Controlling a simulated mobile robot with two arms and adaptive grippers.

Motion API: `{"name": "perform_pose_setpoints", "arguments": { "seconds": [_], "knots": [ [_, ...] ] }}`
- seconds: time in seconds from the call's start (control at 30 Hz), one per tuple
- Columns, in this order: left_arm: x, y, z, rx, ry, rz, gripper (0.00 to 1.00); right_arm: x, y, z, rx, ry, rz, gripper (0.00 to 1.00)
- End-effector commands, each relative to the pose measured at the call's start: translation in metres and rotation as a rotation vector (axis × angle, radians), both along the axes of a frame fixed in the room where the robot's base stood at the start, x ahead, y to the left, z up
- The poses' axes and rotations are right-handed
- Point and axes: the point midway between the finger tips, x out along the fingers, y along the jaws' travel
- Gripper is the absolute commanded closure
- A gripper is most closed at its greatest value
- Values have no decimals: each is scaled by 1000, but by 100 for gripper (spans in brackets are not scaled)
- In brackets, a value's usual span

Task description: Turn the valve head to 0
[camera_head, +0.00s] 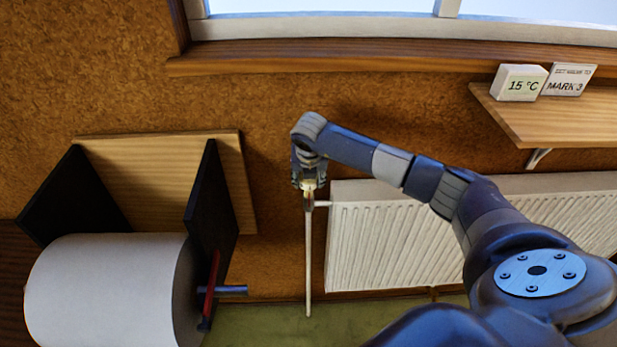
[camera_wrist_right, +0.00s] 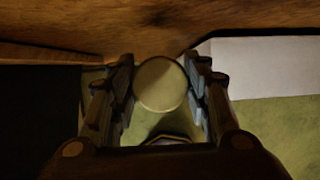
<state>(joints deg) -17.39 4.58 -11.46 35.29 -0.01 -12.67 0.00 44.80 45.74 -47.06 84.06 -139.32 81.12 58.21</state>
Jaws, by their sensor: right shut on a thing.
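The valve head is a pale, round knob (camera_wrist_right: 160,84) in the right wrist view, seen from above between my fingers. In the head view it sits at the radiator's upper left corner, on top of a thin upright pipe (camera_head: 308,265), and is mostly covered by my gripper. My right gripper (camera_head: 309,186) reaches down onto it from above and is shut on it; its fingers also show on both sides of the knob in the right wrist view (camera_wrist_right: 160,90). No marks or numbers on the head can be read. My left gripper is not in view.
A white radiator (camera_head: 375,240) stands right of the pipe. A wooden shelf (camera_head: 560,118) holds a white box reading 15 °C (camera_head: 519,84) and a card reading MARK 3 (camera_head: 568,80). A large white roll (camera_head: 110,290) between black brackets (camera_head: 212,215) stands at left. A window sill (camera_head: 350,55) runs above.

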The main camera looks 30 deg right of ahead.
Motion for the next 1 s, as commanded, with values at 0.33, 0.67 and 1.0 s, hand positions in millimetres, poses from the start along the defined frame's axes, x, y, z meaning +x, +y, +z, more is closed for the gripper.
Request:
{"name": "perform_pose_setpoints", "arguments": {
  "seconds": [0.33,0.67,1.0],
  "knots": [
    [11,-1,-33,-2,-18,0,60,0,-1,-5,-1,-2,187,80],
    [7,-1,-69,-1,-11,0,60,0,-1,-4,0,-3,472,80],
    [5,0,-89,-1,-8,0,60,0,-1,-1,0,-2,698,80]
  ]
}}
